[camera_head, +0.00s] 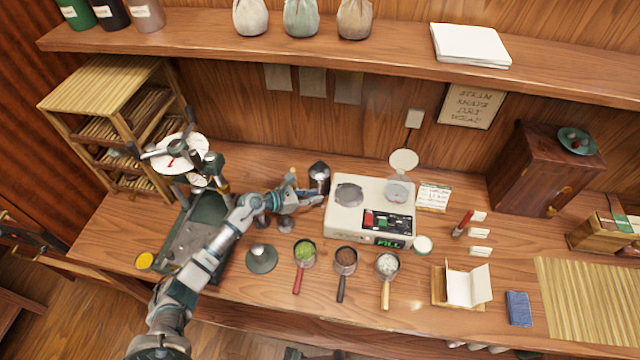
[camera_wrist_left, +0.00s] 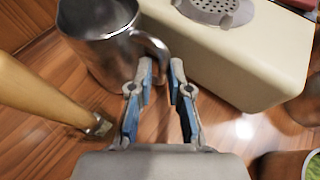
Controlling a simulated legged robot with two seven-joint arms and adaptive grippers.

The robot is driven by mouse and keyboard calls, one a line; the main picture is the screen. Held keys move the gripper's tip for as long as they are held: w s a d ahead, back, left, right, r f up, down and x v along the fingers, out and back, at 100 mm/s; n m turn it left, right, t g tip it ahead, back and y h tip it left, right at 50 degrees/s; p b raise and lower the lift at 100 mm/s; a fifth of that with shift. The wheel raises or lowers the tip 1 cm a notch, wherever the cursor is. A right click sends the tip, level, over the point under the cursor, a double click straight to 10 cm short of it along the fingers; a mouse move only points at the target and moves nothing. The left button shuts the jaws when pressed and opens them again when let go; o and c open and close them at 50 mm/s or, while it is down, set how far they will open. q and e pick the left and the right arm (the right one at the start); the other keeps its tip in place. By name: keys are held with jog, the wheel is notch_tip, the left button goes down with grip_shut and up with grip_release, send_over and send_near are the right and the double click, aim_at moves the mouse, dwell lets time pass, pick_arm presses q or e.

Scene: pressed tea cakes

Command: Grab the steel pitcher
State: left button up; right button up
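The steel pitcher (camera_head: 319,176) stands upright on the wooden counter, just left of the cream machine. In the left wrist view the pitcher (camera_wrist_left: 100,45) is at the upper left, its curved handle facing the fingers. My left gripper (camera_head: 312,199) is at the pitcher's near side. In the left wrist view the left gripper (camera_wrist_left: 161,68) is open, with a gap between its blue-padded fingertips. The fingertips are at the handle, the left one overlapping it in the picture. I cannot tell whether they touch. My right gripper is not in view.
The cream machine (camera_head: 371,208) stands close on the right. Three handled scoops, one with green powder (camera_head: 305,252), lie in front. A dark funnel-shaped piece (camera_head: 261,258) is near my forearm. A dark press (camera_head: 195,235) stands at left. A shelf (camera_head: 350,52) runs above.

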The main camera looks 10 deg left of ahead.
pick_arm(q)
jog(key=shift+w+f, duration=0.4)
jog(key=shift+w, duration=0.05)
jog(key=shift+d, duration=0.15)
jog(key=shift+d+r, duration=0.1)
jog(key=shift+d, duration=0.2)
grip_shut()
jog(key=shift+d+r, duration=0.1)
jog(key=shift+d, duration=0.35)
jog(key=shift+a, duration=0.5)
jog(key=shift+a+r, duration=0.2)
jog(key=shift+a, duration=0.1)
jog(key=shift+d+r, duration=0.2)
jog(key=shift+r, duration=0.35)
notch_tip(320, 180, up, 16)
jog(key=shift+r+p, duration=0.15)
jog(key=shift+p, duration=0.15)
jog(key=shift+d, duration=0.2)
